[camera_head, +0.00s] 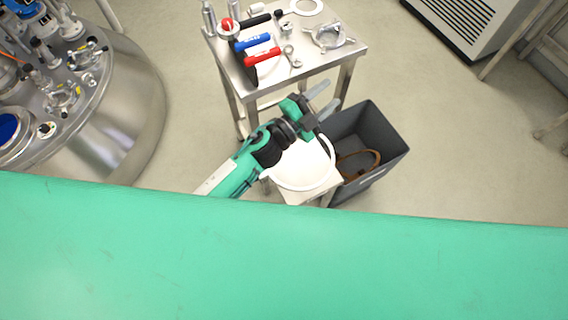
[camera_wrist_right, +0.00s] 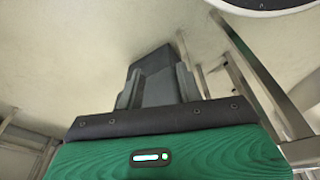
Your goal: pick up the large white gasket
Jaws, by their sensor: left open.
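A large white round gasket (camera_head: 329,178) lies on a small stool in the middle of the head view. Its rim shows as a pale curve, and my left arm covers part of its far left side. My left gripper (camera_head: 322,98) is open, its two grey fingers pointing up and right in the picture, beyond the gasket's far edge. Nothing shows between its fingers. My right gripper (camera_wrist_right: 158,88) shows only in the right wrist view, where its dark fingers merge with a grey shape, so its opening is unclear.
A steel table (camera_head: 310,64) at the back holds blue and red-handled tools, metal fittings and a smaller white ring (camera_head: 319,8). A dark grey bin (camera_head: 378,172) with a brown loop inside stands right of the stool. A steel vessel (camera_head: 135,120) stands left.

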